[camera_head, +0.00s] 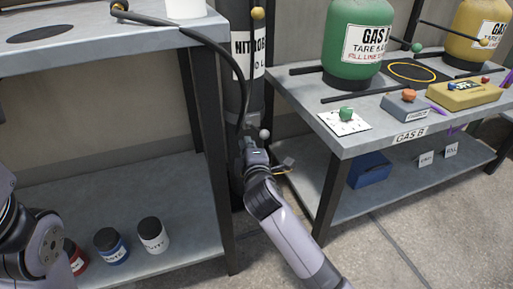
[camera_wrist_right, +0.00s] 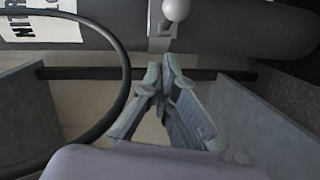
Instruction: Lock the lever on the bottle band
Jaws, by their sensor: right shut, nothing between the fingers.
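The dark nitrogen bottle (camera_head: 240,95) stands upright in the gap between two grey benches; in the wrist view it crosses the top (camera_wrist_right: 225,32). The lever's pale ball knob (camera_head: 264,134) shows at the bottle's front; in the wrist view the knob (camera_wrist_right: 176,9) sits by a grey metal bracket (camera_wrist_right: 159,38) on the bottle. My right gripper (camera_head: 251,147) is shut and empty, its tips (camera_wrist_right: 160,68) just short of the bracket, with no clear contact. The band itself is largely hidden behind the gripper. Only part of my left arm shows, at the lower left; its gripper is out of view.
A black hose (camera_head: 225,55) hangs beside the bottle and loops left of my gripper in the wrist view (camera_wrist_right: 122,80). The left bench (camera_head: 100,50) and right bench (camera_head: 345,140) flank the narrow gap. A green gas bottle (camera_head: 345,70) stands on the right bench.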

